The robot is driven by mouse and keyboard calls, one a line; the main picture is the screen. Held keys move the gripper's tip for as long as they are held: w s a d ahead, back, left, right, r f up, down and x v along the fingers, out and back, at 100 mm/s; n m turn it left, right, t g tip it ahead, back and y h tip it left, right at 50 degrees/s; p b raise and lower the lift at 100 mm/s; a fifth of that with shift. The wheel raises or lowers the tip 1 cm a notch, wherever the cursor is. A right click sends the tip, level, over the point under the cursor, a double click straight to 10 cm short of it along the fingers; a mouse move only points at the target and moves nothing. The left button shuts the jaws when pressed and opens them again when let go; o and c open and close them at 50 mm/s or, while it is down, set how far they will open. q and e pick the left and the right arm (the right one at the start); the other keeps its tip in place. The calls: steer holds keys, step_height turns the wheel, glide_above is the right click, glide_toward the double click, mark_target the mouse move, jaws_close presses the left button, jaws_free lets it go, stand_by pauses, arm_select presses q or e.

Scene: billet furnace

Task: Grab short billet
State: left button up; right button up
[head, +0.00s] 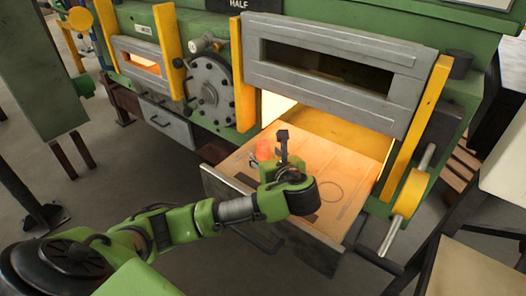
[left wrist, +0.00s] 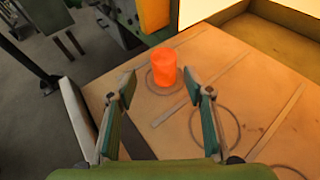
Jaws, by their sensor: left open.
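The short billet (head: 263,150) is a glowing orange-red cylinder standing upright on the pulled-out furnace drawer tray (head: 350,170). It also shows in the left wrist view (left wrist: 163,72), within a ring marking on the tray. My left gripper (head: 283,140) is above the tray, close to the billet and to its right in the head view. In the left wrist view my left gripper (left wrist: 160,95) is open, with its two fingers apart. The billet appears beyond the fingertips, between them in the picture, and nothing is held. My right gripper is in neither view.
The furnace opening (head: 310,115) behind the tray glows yellow, under a raised grey door (head: 330,70) between yellow posts. A round bolted hatch (head: 210,90) and a second, smaller door are to the left. Empty ring markings (left wrist: 217,128) lie on the tray.

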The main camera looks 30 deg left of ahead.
mark_target(265, 149)
arm_select(q)
steer(key=shift+w+a+f, duration=0.15)
steer(key=shift+w+a, duration=0.2)
steer(key=shift+w, duration=0.1)
steer(key=x, duration=0.4)
steer(key=shift+w+a+p, duration=0.15)
steer(key=shift+w+p, duration=0.25)
steer(key=c, duration=0.3)
jaws_close()
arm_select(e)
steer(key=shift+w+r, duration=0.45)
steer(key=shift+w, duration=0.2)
